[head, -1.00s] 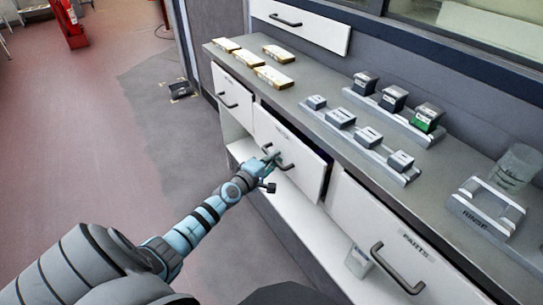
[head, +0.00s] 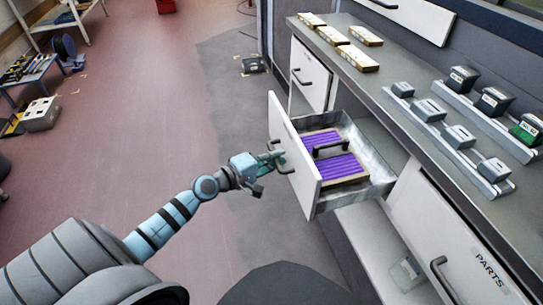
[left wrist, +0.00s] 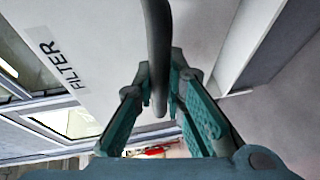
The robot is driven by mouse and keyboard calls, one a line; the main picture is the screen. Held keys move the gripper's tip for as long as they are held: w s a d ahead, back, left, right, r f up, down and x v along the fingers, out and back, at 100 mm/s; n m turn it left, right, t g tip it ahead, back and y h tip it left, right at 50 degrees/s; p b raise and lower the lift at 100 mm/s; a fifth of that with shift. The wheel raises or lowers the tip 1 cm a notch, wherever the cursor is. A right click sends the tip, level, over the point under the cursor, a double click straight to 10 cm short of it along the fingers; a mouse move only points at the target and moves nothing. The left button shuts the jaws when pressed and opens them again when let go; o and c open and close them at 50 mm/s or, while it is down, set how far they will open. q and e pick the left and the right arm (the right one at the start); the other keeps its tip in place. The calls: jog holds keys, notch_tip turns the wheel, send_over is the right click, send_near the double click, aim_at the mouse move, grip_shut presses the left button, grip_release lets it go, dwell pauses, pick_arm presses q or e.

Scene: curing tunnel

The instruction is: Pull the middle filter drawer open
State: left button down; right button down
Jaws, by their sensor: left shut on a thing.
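The middle filter drawer (head: 297,165) stands well out from the cabinet in the head view. Inside it lies a purple pleated filter (head: 330,158) in a light frame with a dark handle on top. My left gripper (head: 275,160) is shut on the drawer's dark bar handle at the front panel. In the left wrist view the handle (left wrist: 157,50) runs down between the two teal fingers (left wrist: 160,110), beside a white panel marked FILTER (left wrist: 62,66). My right gripper is not in view.
The counter (head: 440,140) above carries several small boxes and grey blocks on racks. A closed drawer (head: 309,75) is to the left and a PARTS drawer (head: 450,240) to the right. The floor (head: 150,130) left of the open drawer is clear.

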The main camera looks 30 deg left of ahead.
pick_arm(q)
jog(key=shift+s+a, duration=0.2)
jog(key=shift+s, duration=0.05)
jog(key=c, duration=1.9)
grip_release()
